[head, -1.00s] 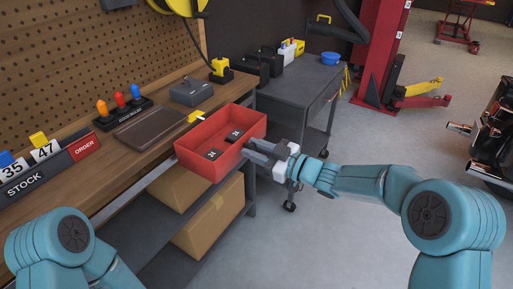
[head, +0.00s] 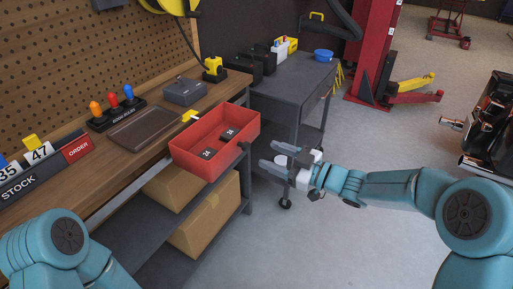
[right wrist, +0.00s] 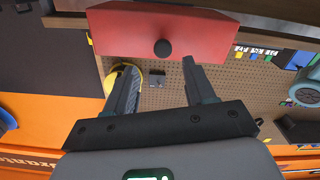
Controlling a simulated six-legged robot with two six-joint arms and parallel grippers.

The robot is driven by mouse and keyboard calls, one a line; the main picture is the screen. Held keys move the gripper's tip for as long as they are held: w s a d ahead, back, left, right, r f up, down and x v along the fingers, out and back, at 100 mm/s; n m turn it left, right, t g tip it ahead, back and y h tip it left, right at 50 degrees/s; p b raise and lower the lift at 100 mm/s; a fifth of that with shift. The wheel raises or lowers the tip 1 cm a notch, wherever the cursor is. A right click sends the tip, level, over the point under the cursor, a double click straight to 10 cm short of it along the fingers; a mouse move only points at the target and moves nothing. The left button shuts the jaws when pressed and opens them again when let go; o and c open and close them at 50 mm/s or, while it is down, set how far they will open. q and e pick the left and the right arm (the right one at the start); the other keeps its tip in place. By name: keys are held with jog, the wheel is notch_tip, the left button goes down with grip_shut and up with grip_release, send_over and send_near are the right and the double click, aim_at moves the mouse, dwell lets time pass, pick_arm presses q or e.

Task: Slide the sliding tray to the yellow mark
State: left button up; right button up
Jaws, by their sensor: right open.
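The sliding tray (head: 188,165) is an open red box at the bench's front edge, holding two small dark blocks marked 24. A dark round knob (right wrist: 162,47) sits on its front face in the right wrist view. The yellow mark (head: 190,116) shows on the bench top right beside the tray's back left rim. My right gripper (head: 268,156) is open and empty, off the tray's front right side and apart from the knob. In the right wrist view its fingers (right wrist: 158,67) point toward the knob with a gap. My left gripper is out of view.
The wooden bench (head: 100,190) holds a brown shallow tray (head: 143,127), a grey box (head: 184,91) and colored-handled tools. Cardboard boxes (head: 203,222) sit below on a shelf. A grey cart (head: 290,85) stands behind my right gripper.

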jog(key=v, duration=0.9)
jog(key=s+a+f+m+h, duration=0.2)
jog(key=a+f+m, duration=0.25)
jog(key=f, duration=0.55)
jog(key=s+a+f+m+h, duration=0.25)
jog(key=f+m, duration=0.25)
jog(key=f, duration=0.5)
jog(key=s+f+m+g+h, duration=0.4)
jog(key=s+f+g, duration=0.1)
jog(key=s+f, duration=0.65)
jog(key=s+d+f+m+g+h, duration=0.25)
jog(key=s+f+g, duration=0.2)
jog(key=s, duration=0.55)
notch_tip(320, 180, up, 16)
jog(key=p, duration=1.6)
jog(key=shift+a+g, duration=0.2)
jog(key=shift+g, duration=0.15)
